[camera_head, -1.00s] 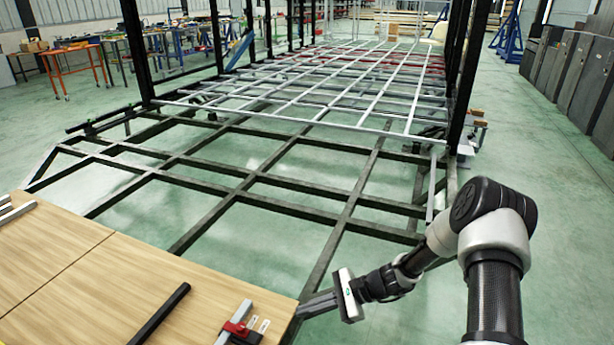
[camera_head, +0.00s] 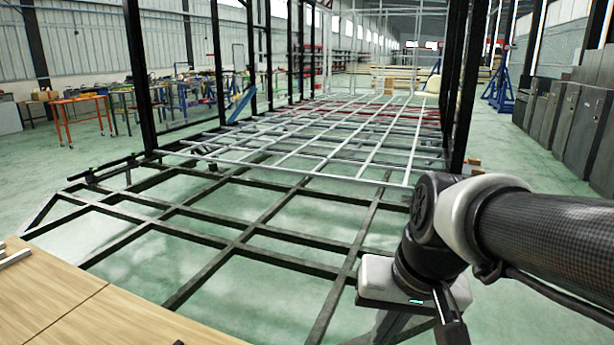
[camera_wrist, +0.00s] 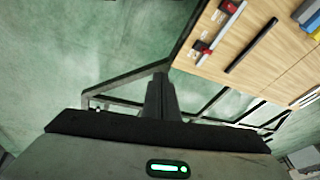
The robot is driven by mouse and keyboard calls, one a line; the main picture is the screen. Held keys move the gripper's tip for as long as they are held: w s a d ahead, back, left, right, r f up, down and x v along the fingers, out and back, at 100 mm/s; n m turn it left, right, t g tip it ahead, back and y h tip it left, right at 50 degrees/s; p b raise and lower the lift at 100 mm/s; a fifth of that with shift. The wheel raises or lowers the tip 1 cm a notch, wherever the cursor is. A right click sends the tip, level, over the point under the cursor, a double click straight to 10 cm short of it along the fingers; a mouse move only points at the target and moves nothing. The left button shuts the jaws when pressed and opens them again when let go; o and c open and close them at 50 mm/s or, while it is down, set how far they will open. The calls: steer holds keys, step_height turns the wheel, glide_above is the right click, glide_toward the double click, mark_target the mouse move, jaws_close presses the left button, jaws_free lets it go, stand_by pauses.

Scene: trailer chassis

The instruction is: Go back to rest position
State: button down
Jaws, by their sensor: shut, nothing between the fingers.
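My gripper (camera_wrist: 160,95) shows in the wrist view with its dark fingers together and nothing between them. They stand over the green floor and the end of the dark frame, beside the wooden table and apart from it. In the head view, my folded arm fills the right side. The pale gripper body (camera_head: 378,278) with a small green light hangs low over the right part of the chassis. The fingers there are hard to make out near the bottom edge.
The dark chassis frame (camera_head: 245,237) spans the middle, with black uprights behind it. The wooden table (camera_head: 60,300) is at lower left. In the wrist view it bears a red clamp (camera_wrist: 203,47) and a black bar (camera_wrist: 251,46). Open green floor lies right of the chassis.

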steer(key=s+d+r+n+t+h, duration=0.1)
steer(key=s+d+r+t, duration=0.15)
steer(key=s, duration=0.25)
step_height(320, 180, up, 24)
steer(key=p, duration=2.4)
